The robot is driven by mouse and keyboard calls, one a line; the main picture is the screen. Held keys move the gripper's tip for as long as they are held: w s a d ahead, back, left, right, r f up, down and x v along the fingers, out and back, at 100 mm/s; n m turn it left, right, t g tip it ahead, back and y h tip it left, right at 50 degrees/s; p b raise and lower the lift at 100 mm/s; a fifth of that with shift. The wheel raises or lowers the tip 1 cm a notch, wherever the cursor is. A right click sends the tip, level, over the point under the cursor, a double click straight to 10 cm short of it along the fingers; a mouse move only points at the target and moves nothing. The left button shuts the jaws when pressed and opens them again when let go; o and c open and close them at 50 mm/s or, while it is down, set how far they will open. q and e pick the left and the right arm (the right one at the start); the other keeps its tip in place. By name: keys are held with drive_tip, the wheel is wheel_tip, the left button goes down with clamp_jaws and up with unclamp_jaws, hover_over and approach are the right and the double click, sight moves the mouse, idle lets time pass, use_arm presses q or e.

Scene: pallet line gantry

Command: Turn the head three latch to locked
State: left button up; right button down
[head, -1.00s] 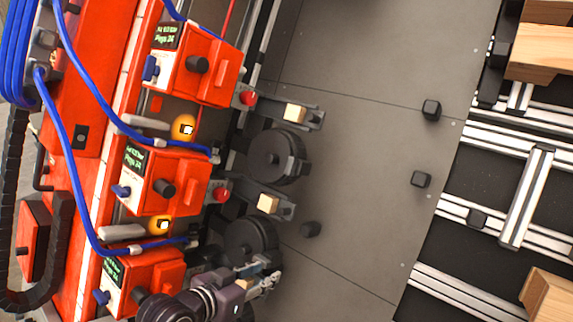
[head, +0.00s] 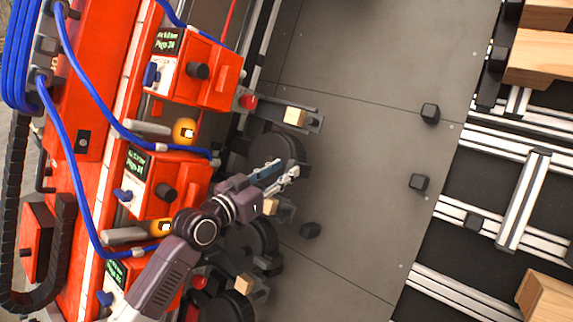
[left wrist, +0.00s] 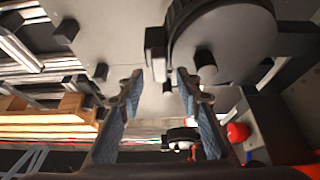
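Three orange heads stand in a row in the head view: the top head (head: 215,75), the middle head (head: 185,180) and the bottom head (head: 170,293), partly behind my arm. Each has a blue lever on a pale panel: the top lever (head: 151,73), middle lever (head: 123,195) and bottom lever (head: 105,298). I cannot read which head is three or which part is its latch. My left gripper (head: 282,173) is over the middle black wheel (head: 270,148), right of the middle head. In the left wrist view, its fingers (left wrist: 158,85) are apart and empty. My right gripper is not in view.
A black wheel with a knob (left wrist: 222,45) is just beyond the fingertips in the left wrist view. Blue hoses (head: 88,92) loop across the heads. Small black blocks (head: 430,113) sit on the open grey floor (head: 350,170). Metal rails (head: 525,200) lie at right.

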use_arm(q)
drive_tip(key=shift+x, duration=0.95)
drive_tip(key=shift+c, duration=0.3)
clamp_jaws()
